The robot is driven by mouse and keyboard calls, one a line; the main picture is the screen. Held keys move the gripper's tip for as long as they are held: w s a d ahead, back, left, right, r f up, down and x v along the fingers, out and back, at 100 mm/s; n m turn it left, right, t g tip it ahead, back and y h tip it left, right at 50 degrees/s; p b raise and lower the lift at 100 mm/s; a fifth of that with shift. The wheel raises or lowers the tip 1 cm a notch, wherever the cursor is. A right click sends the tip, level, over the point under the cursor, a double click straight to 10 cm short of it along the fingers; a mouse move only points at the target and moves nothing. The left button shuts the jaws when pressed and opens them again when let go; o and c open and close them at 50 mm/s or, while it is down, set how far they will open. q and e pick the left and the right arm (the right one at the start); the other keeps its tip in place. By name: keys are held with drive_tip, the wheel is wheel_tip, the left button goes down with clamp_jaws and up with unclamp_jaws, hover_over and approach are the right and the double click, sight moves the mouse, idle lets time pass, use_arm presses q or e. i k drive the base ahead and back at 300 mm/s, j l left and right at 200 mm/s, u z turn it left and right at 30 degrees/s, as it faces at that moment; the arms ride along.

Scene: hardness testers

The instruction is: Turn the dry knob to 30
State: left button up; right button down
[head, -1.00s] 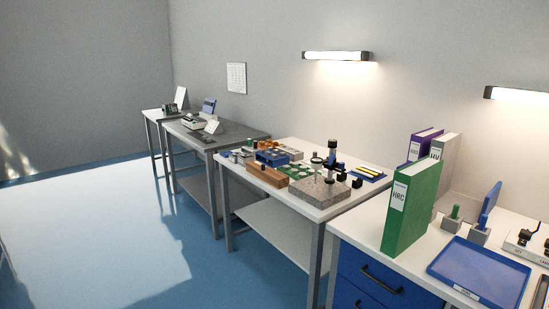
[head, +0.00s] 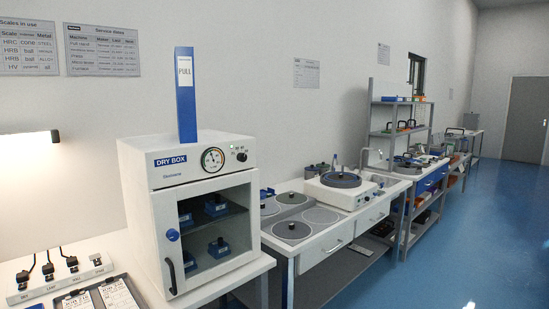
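The dry box (head: 190,215) is a white cabinet with a glass door, standing on a bench left of centre in the head view. Its upper front panel carries a blue "DRY BOX" label, a round dial gauge (head: 212,160) and a small black knob (head: 241,156) at the right. Small marks surround the knob, too small to read, so its setting cannot be told. Blue items sit on the shelves behind the glass. Neither of my grippers shows.
A bench with round plates (head: 292,230) and a polishing machine (head: 340,190) is at the right. Blue floor (head: 450,255) is open at the right.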

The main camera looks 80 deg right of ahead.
sight(241, 157)
drive_tip(key=z, duration=2.45)
